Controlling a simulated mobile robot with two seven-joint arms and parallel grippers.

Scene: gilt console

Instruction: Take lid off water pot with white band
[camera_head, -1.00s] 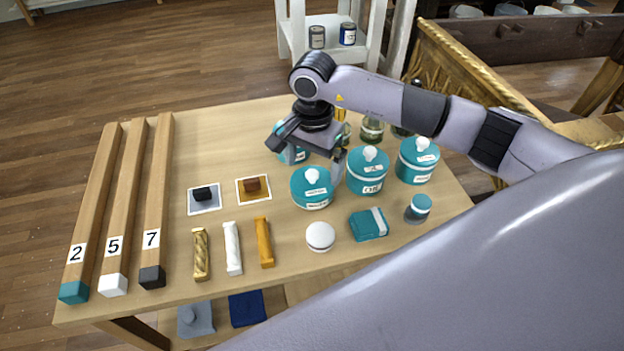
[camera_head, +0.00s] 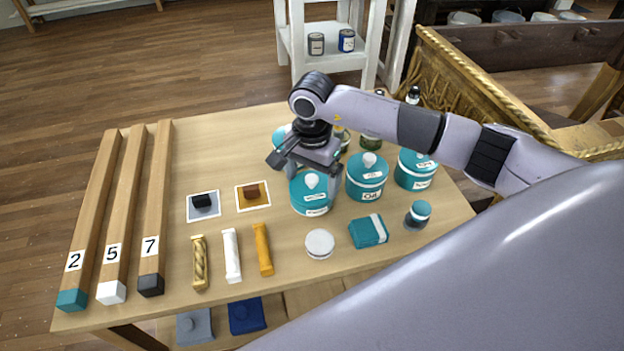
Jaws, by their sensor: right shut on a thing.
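Several teal lidded pots with white knobs and labels stand on the wooden table. One pot (camera_head: 311,200) is at the front left of the group, and its lid (camera_head: 302,182) shows just below my right gripper (camera_head: 311,172). The gripper points down with its fingers at the lid's sides and is shut on it; the exact contact is partly hidden. The lid looks level and seated on the pot. A second pot (camera_head: 366,186) stands to the right, with a pale band under its lid. A third pot (camera_head: 414,172) is further right. The small label writing is hard to read. My left gripper is out of view.
Another teal pot (camera_head: 281,135) is partly hidden behind my gripper. A white round lid (camera_head: 320,243), a folded teal cloth (camera_head: 368,231) and a small jar (camera_head: 418,215) lie in front. Numbered wooden bars (camera_head: 122,215) lie at left.

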